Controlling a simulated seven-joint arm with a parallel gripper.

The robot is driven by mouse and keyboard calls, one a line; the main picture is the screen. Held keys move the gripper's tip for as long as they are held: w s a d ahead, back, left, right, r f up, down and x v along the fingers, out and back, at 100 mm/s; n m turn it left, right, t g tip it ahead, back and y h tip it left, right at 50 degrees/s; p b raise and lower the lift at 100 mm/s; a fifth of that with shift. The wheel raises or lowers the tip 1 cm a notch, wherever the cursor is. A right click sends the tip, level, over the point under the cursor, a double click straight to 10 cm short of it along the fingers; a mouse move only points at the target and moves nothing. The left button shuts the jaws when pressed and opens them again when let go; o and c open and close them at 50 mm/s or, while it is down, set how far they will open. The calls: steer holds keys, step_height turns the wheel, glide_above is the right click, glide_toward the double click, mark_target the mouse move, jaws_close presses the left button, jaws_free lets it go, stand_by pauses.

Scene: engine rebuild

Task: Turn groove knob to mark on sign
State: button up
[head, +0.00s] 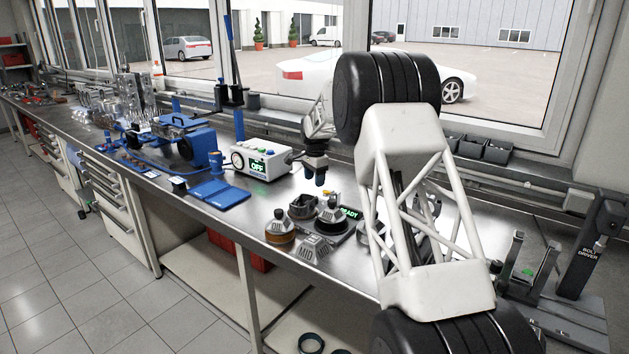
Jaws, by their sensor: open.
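A small grey sign (313,251) reading MID stands at the bench's front edge, below my gripper in the picture. I cannot tell which part is the groove knob; its mark is too small to make out.
Blue trays (215,192) lie left. A bolt driver stand (588,245) is at right. My arm hides part of the bench.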

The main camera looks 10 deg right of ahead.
steer(key=shift+n, duration=0.3)
steer(key=n, duration=0.5)
steer(key=shift+w+a, duration=0.1)
steer(key=n, duration=0.5)
steer(key=shift+a, duration=0.1)
steer(key=shift+f, duration=3.9)
steer(key=c, duration=0.9)
